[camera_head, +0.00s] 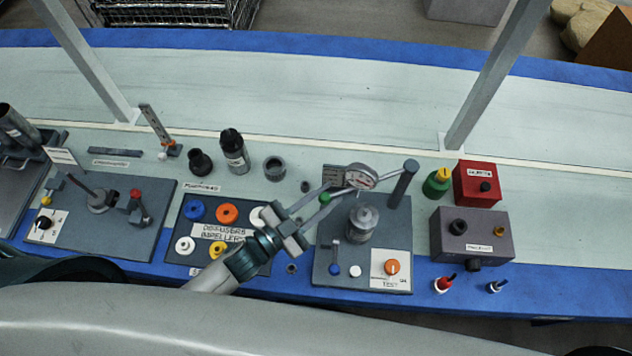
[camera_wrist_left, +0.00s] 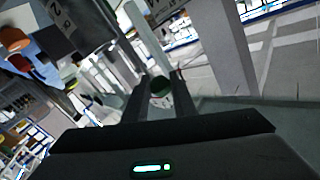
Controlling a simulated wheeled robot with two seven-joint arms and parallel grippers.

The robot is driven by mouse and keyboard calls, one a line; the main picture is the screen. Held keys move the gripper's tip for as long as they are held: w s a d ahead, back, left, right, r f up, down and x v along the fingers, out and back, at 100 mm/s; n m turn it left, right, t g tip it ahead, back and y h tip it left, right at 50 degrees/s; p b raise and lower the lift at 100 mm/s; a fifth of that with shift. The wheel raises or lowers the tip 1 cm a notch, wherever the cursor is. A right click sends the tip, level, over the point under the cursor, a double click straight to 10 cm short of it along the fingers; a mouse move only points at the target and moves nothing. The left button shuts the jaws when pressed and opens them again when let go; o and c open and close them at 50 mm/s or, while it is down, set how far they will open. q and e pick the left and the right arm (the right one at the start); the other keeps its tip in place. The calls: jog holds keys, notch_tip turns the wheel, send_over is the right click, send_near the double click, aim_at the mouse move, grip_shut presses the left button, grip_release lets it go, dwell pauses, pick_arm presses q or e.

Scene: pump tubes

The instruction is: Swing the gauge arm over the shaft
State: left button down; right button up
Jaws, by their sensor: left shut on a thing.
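The gauge arm is a grey bar (camera_head: 388,174) running left from an upright dark post (camera_head: 403,184) on the test plate. It carries a round white-faced dial gauge (camera_head: 360,177). A metal shaft unit (camera_head: 362,221) stands on the plate, nearer me than the gauge; the dial appears above and slightly left of it. My left gripper (camera_head: 326,196) reaches in from the left and is shut on a small green knob (camera_head: 325,199) at the gauge's left side. How the knob joins the arm is unclear. My right gripper is out of view.
The test plate (camera_head: 328,276) also holds an orange dial (camera_head: 392,267). To the right are a red box (camera_head: 480,184), a purple-grey box (camera_head: 469,236) and a green bottle (camera_head: 436,183). A diffuser tray (camera_head: 205,254) lies left. The bench behind is clear.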

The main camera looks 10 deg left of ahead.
pick_arm(q)
jog(key=s+d+n+t+y, duration=0.1)
jog(key=s+d+n+y, duration=0.1)
jog(key=s+d, duration=0.2)
jog(key=shift+s+d+r+t+y, duration=0.15)
jog(key=shift+s+d+t+y, duration=0.2)
jog(key=shift+s, duration=0.3)
jog(key=c, duration=1.8)
grip_release()
jog(key=shift+o, duration=1.4)
jog(key=shift+d, duration=0.15)
